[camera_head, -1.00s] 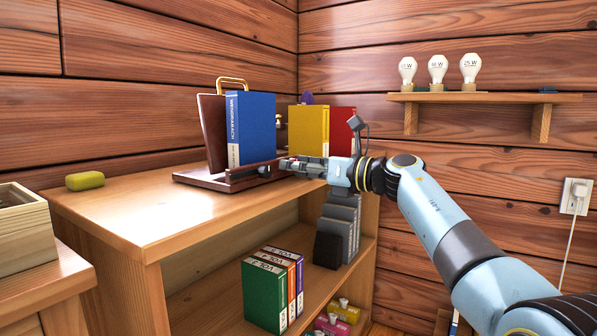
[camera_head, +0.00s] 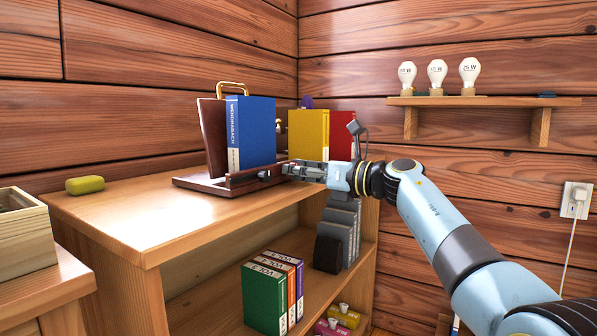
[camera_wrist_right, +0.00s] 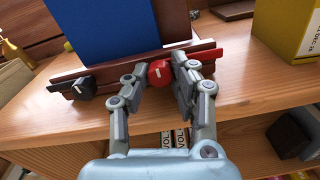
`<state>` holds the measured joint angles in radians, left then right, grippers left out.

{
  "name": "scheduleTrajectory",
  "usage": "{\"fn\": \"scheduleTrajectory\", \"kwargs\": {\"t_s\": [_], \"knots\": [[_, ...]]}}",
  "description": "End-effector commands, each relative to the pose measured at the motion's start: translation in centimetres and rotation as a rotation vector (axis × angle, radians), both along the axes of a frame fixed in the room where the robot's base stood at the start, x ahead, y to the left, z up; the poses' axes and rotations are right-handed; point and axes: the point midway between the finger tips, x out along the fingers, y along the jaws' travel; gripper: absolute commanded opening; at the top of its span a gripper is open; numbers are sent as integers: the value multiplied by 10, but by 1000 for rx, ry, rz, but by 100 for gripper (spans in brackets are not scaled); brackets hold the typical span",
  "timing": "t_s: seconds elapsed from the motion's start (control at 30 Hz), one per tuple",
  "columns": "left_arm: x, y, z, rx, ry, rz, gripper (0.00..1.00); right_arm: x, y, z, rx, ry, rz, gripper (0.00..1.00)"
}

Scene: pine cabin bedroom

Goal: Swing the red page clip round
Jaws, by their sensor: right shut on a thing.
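The red page clip (camera_wrist_right: 160,72) is on the front ledge of the dark wooden book stand (camera_head: 203,184). In the right wrist view its round knob with a white mark sits between my fingertips, and a red arm sticks out to the right, past the right finger. My right gripper (camera_head: 288,169) is shut on the clip; it also shows in the right wrist view (camera_wrist_right: 160,84). In the head view the fingers hide the clip. A black clip (camera_wrist_right: 82,87) is at the ledge's other end. A blue book (camera_head: 250,133) stands upright on the stand. My left gripper is not in view.
Yellow (camera_head: 308,133) and red (camera_head: 342,137) books stand behind my gripper. Several bulbs are on a wall shelf (camera_head: 485,101) at right.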

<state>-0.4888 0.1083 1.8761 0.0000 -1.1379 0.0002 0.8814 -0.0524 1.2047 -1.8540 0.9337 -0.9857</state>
Motion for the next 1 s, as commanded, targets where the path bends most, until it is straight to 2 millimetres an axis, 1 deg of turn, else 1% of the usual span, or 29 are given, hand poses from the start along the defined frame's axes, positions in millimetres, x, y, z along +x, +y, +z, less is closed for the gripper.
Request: {"fn": "scheduleTrajectory", "kwargs": {"t_s": [0.13,0.23,0.33,0.8,1.0], "knots": [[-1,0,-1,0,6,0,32,0,0,-1,-18,-21,-1,0],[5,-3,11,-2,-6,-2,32,0,0,-2,-43,-54,0,0],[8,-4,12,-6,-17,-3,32,1,0,-3,-79,-102,0,0],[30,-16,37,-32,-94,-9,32,1,-1,-4,-286,-369,-1,0],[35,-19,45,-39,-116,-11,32,1,-1,-3,-344,-442,0,0]]}}
